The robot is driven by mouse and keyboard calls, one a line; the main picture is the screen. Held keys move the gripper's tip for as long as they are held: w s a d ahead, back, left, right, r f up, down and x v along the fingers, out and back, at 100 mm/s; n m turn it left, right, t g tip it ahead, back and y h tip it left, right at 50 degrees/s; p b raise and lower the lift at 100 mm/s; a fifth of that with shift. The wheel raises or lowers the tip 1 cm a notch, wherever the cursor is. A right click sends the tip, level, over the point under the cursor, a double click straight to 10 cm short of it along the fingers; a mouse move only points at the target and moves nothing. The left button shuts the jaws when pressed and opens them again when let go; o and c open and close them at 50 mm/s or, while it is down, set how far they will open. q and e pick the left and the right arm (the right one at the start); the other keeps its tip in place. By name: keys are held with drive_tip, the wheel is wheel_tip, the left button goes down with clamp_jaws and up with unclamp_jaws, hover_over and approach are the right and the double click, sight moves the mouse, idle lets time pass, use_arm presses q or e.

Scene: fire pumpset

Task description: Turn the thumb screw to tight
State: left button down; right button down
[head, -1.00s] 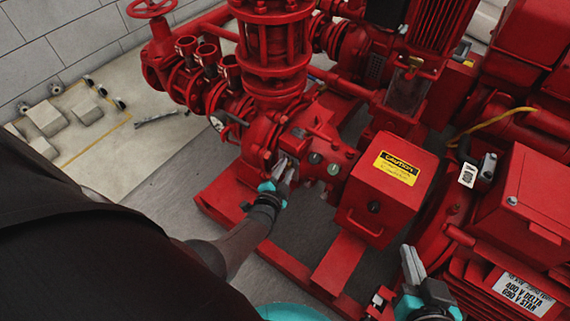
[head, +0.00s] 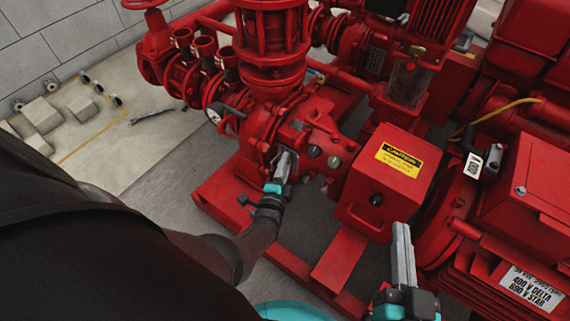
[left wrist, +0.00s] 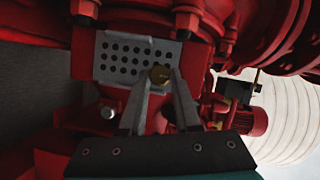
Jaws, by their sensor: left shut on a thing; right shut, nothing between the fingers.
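The thumb screw (left wrist: 160,75) is a small brass round head in front of a grey perforated plate (left wrist: 118,58) on the red pump. It shows in the left wrist view between the fingertips of my left gripper (left wrist: 162,82), which is shut on it. In the head view my left gripper (head: 284,164) is at the side of the red pump casing, and its fingers hide the screw there. My right gripper (head: 402,240) is shut and empty, its fingers pointing up in front of the red caution box.
The red box with a yellow caution label (head: 398,161) stands right of my left gripper. A pressure gauge (head: 228,125) and red pipework lie left of it. The red motor (head: 500,215) is at the right.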

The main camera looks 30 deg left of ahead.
use_arm(q)
drive_tip(key=shift+d, duration=0.1)
drive_tip(key=c, duration=0.6)
unclamp_jaws()
drive_tip(key=shift+p+v, duration=2.6)
drive_tip(key=shift+v, duration=5)
use_arm(e)
drive_tip(key=s+d+f+g+h, duration=0.2)
drive_tip(key=d+f+g+h, duration=0.1)
drive_tip(key=d+g, duration=0.5)
drive_tip(key=shift+d+f+n+g+h, duration=0.15)
drive_tip(key=shift+n+g+h, duration=0.15)
drive_tip(key=shift+g+h, duration=0.4)
